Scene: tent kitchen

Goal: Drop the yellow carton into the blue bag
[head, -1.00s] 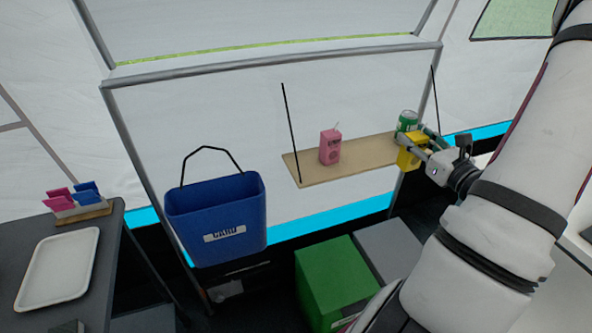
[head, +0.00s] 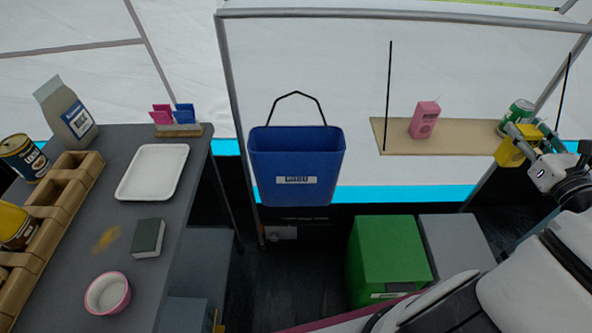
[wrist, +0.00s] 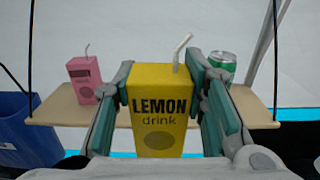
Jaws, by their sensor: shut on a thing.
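The yellow carton (wrist: 158,112), labelled LEMON drink with a white straw, is upright between the fingers of my gripper (wrist: 166,112) in the wrist view. My gripper is shut on it. In the head view my gripper (head: 530,148) holds the yellow carton (head: 510,152) at the right, in front of the hanging shelf's right end. The blue bag (head: 297,160), with a white label and black handle, hangs to the left of the shelf, its mouth facing up. A strip of the blue bag (wrist: 14,125) shows at the left edge of the wrist view.
The hanging shelf (head: 450,140) holds a pink carton (head: 424,120) and a green can (head: 517,114). Green (head: 388,262) and grey (head: 455,248) boxes stand below. A dark table (head: 185,220) at left bears a white tray (head: 152,172). Black cords suspend the shelf.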

